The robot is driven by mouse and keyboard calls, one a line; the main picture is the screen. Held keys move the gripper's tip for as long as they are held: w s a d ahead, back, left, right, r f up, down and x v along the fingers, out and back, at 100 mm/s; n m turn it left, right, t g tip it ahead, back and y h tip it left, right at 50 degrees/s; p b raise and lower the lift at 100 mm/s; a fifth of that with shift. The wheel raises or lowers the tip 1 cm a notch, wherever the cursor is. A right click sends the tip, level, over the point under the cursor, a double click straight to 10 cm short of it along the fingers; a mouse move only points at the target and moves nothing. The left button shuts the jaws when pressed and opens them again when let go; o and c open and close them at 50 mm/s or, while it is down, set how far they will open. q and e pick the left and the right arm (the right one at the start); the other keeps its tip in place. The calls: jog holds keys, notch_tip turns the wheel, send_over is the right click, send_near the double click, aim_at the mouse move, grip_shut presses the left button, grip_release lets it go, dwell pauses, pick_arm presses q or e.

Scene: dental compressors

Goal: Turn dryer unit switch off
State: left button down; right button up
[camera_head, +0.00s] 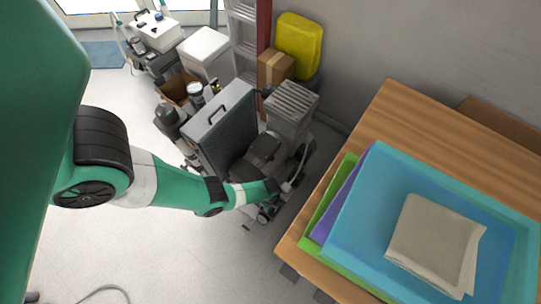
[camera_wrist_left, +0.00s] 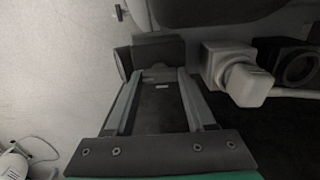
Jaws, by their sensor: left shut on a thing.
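The dryer unit appears to be the grey machine with a slatted top (camera_head: 291,101) against the wall in the head view. My left arm reaches from the left to its lower front, and my left gripper (camera_head: 276,186) is small and dark there. In the left wrist view the two fingers of my left gripper (camera_wrist_left: 157,80) point up the picture and meet a dark block (camera_wrist_left: 158,50) at their tips. The gripper is shut on this block, which seems to be the switch housing. The switch's position is not readable. My right gripper is in neither view.
A pale fitting with a hose (camera_wrist_left: 243,80) sits right of the fingers. A large grey case (camera_head: 222,125) stands left of the machine. A wooden table (camera_head: 388,103) with a blue tray (camera_head: 350,225) and a folded cloth (camera_head: 433,240) is at right. The floor at lower left is mostly open.

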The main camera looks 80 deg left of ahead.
pick_arm(q)
jog(key=shift+c, duration=1.2)
grip_release()
notch_tip(320, 180, up, 12)
jog(key=p, duration=1.1)
jog(key=shift+f, duration=0.25)
